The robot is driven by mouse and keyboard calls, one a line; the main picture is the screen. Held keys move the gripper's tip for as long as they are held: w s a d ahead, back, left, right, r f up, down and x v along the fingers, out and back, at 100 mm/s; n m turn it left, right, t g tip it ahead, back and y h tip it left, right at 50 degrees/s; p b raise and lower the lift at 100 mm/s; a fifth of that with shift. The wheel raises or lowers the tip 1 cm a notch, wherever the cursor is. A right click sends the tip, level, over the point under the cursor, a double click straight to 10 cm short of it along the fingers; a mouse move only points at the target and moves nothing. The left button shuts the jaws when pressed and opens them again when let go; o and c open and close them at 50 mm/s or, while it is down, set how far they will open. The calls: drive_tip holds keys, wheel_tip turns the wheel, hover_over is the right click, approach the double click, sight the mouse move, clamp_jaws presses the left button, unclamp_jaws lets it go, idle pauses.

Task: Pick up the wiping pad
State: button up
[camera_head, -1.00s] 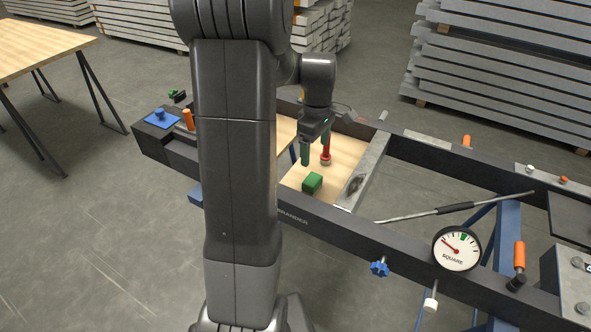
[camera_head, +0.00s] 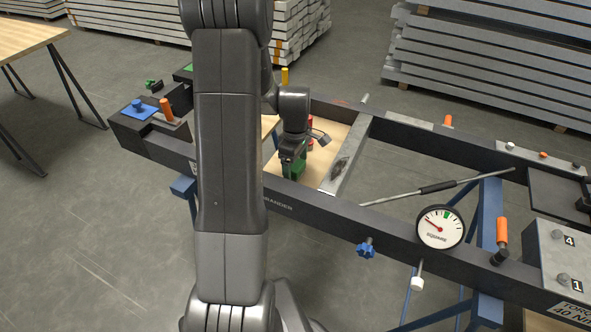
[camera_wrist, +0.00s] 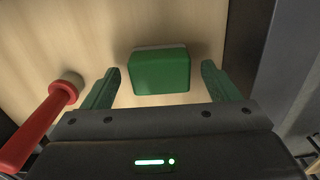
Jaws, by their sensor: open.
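The wiping pad appears to be the green block (camera_wrist: 160,72) with a pale underside, lying on the light wooden board (camera_wrist: 213,20). In the wrist view it sits between and slightly beyond the two green fingers of my gripper (camera_wrist: 159,82), which is open. A gap shows on each side of the block. In the head view my gripper (camera_head: 291,160) is low over the board, and the block (camera_head: 297,169) is partly hidden by it.
A red-handled tool (camera_wrist: 40,120) with a pale round end lies just left of my gripper. The dark frame wall (camera_wrist: 259,45) stands close on the right. A grey plate (camera_head: 347,157) and a gauge (camera_head: 440,227) are further right in the head view.

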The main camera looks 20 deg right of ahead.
sight(296, 164)
drive_tip(key=shift+f, duration=0.65)
drive_tip(key=c, duration=1.1)
wheel_tip(296, 164, up, 10)
drive_tip(key=shift+r, duration=0.1)
